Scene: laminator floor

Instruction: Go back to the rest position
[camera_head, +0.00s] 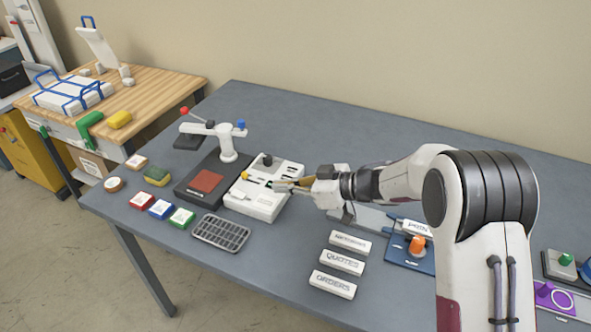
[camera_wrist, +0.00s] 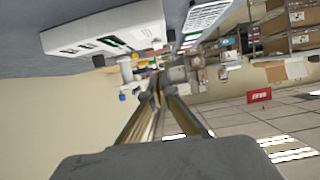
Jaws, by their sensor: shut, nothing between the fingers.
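My gripper (camera_head: 283,184) reaches left over the grey table, its fingertips in front of or over the white laminator-like machine (camera_head: 262,204) in the head view. The fingers are shut and hold nothing. In the wrist view my gripper (camera_wrist: 158,82) points away from the camera, with the fingers converging at their tips. The white machine (camera_wrist: 105,32) shows at the upper left of that view, beside the fingers. I cannot tell whether the fingertips touch it.
The grey table (camera_head: 290,262) bears a press with a dark base (camera_head: 190,192), a black grid tray (camera_head: 221,233), red, blue and green blocks, and white labelled blocks (camera_head: 342,262). A blue board with an orange knob (camera_head: 417,244) lies near my arm. A wooden table (camera_head: 150,88) stands left.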

